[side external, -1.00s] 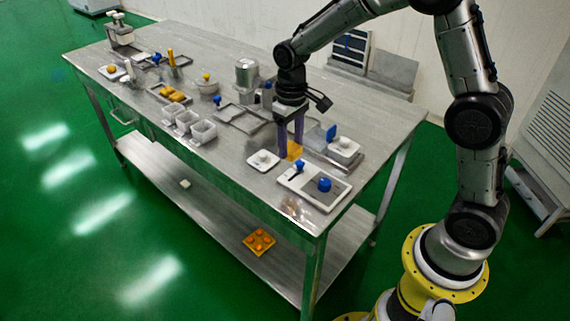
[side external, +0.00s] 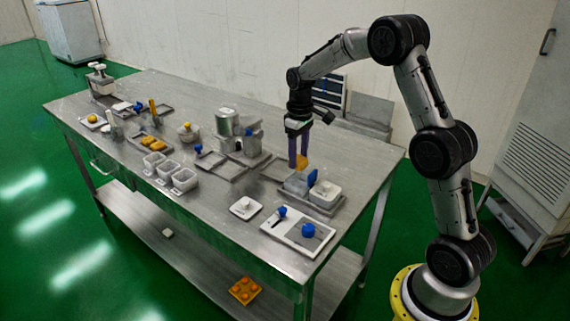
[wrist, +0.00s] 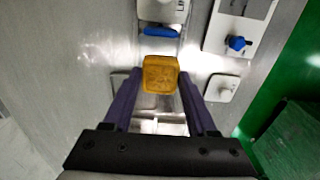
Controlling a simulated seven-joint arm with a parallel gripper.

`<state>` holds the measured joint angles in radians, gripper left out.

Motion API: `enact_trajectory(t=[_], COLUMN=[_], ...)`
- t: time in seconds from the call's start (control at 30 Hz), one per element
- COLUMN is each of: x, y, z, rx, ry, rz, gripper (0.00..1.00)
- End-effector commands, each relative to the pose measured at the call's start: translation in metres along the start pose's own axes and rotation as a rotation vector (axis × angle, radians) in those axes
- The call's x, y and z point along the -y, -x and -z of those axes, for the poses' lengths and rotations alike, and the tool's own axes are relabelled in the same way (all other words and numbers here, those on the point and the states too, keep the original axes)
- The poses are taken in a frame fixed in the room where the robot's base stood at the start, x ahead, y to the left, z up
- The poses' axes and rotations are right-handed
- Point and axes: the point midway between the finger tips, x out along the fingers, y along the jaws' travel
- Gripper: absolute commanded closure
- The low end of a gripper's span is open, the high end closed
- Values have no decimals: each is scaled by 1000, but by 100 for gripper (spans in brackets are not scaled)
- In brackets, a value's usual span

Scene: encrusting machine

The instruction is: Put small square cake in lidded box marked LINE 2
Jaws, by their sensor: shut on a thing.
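The small square cake (side external: 302,162) is orange-yellow. My gripper (side external: 299,166) is shut on it, with one dark purple finger on each side, and holds it in the air above the table. In the wrist view the cake (wrist: 161,74) sits between my fingertips. The same box (wrist: 163,10) shows partly at the top edge of the wrist view. Its marking is cut off after the first letters.
A blue-handled piece (side external: 312,178) stands close beside the lidded box. A white board with blue knobs (side external: 305,234) and a small white lidded dish (side external: 246,207) lie in front.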

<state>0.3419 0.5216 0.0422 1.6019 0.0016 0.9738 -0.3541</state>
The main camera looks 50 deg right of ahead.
Motion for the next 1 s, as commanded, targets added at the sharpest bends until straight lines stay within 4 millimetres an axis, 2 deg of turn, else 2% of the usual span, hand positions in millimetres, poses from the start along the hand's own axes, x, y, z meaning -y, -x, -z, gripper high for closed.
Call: enact_trajectory(t=[0.27,0.63,1.0], x=[-5,-4,-4], y=[-9,-33,-36], z=[-3,-3,-2], rx=[4,4,2], ry=[-13,-12,-12], rz=[2,1,1], gripper=[97,97,97])
